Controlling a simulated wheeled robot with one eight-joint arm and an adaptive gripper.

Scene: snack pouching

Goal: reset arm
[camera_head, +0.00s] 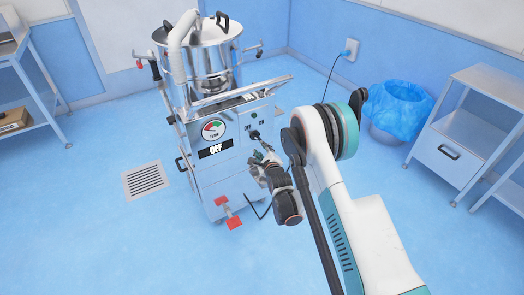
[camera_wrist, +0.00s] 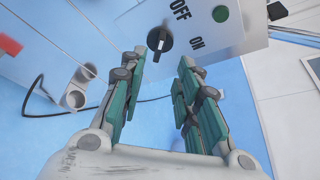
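My gripper (camera_head: 262,155) reaches toward the front panel of a steel machine (camera_head: 225,175), close to its black rotary knob (camera_head: 254,134). In the wrist view the gripper (camera_wrist: 162,58) is open, with two green-padded fingers apart and nothing between them. The black knob (camera_wrist: 159,40) lies just beyond the fingertips, and I cannot tell from its view whether it is touched. OFF and ON labels and a green button (camera_wrist: 220,14) are beside it. The machine's display (camera_head: 216,149) reads OFF, under a round gauge (camera_head: 213,129).
A large pot (camera_head: 200,48) with a lid sits on top of the machine. A blue-lined bin (camera_head: 398,108) and steel cabinet (camera_head: 450,150) stand right; a shelf (camera_head: 15,105) stands left. Floor at lower left is clear, with a drain (camera_head: 146,179).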

